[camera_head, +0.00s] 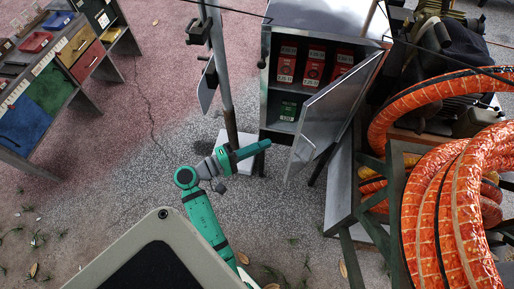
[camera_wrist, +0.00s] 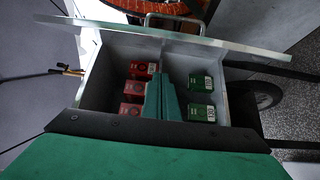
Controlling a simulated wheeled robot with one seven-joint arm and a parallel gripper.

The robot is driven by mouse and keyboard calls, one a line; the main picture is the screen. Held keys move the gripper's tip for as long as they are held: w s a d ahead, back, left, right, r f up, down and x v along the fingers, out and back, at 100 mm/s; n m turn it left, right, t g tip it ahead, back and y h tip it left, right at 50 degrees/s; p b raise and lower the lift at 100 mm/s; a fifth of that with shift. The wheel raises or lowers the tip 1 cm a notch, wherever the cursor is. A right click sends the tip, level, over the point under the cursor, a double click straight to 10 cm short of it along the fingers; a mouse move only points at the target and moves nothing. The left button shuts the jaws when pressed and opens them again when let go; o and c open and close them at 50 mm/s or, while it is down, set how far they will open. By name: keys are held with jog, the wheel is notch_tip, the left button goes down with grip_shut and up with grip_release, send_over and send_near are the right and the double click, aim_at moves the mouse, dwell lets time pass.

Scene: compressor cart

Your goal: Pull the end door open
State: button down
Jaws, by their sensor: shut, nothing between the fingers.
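The metal door (camera_head: 335,112) stands ajar, swung outward from the right side of an open-fronted cabinet (camera_head: 325,14). Red boxes (camera_head: 314,66) and a green box (camera_head: 289,110) show inside. In the wrist view the door (camera_wrist: 215,42) is seen nearly edge-on across the top, with its bar handle (camera_wrist: 172,18) on the far side. My gripper (camera_head: 268,144) is shut and empty. It is in front of the cabinet, left of the door's free edge and apart from the handle. In the wrist view the fingers (camera_wrist: 164,80) point toward the cabinet's inside.
Orange ribbed hose coils (camera_head: 440,200) and a dark green frame (camera_head: 380,225) crowd the right side. A pole (camera_head: 222,75) with a grey panel stands left of the cabinet. The floor between is mostly clear.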

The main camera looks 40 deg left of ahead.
jog(key=w+d, duration=0.5)
jog(key=d, duration=0.1)
dwell(0.4)
